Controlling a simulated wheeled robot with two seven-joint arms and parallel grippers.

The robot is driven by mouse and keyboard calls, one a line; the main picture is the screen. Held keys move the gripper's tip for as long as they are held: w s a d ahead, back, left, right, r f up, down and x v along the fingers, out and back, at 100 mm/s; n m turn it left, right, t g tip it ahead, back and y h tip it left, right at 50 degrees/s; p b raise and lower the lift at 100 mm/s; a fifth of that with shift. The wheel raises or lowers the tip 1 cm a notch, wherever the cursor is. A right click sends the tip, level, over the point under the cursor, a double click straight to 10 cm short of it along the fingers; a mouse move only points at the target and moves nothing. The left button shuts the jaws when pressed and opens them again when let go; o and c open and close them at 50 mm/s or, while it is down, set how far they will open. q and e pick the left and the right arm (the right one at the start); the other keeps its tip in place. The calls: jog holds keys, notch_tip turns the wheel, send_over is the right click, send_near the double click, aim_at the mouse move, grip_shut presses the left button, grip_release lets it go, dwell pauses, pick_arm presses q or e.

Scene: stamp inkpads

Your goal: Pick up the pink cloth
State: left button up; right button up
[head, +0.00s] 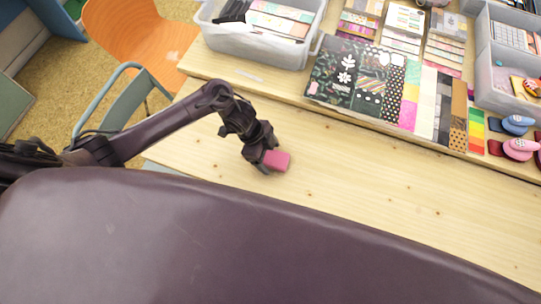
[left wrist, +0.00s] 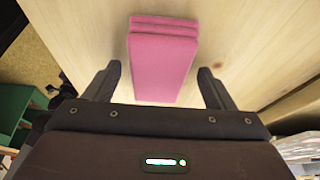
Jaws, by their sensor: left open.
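The pink cloth (head: 277,160) lies folded into a small block on the wooden table, near the table's left end. In the left wrist view the cloth (left wrist: 162,62) shows as a stack of folded layers. My left gripper (head: 266,161) is right at the cloth. In the left wrist view the left gripper's two fingers (left wrist: 160,84) are apart, one on each side of the cloth, with a gap on both sides. My right gripper is not in view.
A clear bin (head: 257,44) of papers stands at the table's back left. Patterned paper sheets (head: 350,78) lie at the back middle. Pink and blue punches (head: 520,149) and a tray (head: 492,88) are at the right. The table's middle (head: 400,180) is clear.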

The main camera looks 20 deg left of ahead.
aim_at(269, 156)
pick_arm(q)
jog(key=c, duration=1.1)
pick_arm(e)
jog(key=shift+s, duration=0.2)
pick_arm(q)
jog(key=shift+o, duration=0.2)
jog(key=shift+r, duration=0.1)
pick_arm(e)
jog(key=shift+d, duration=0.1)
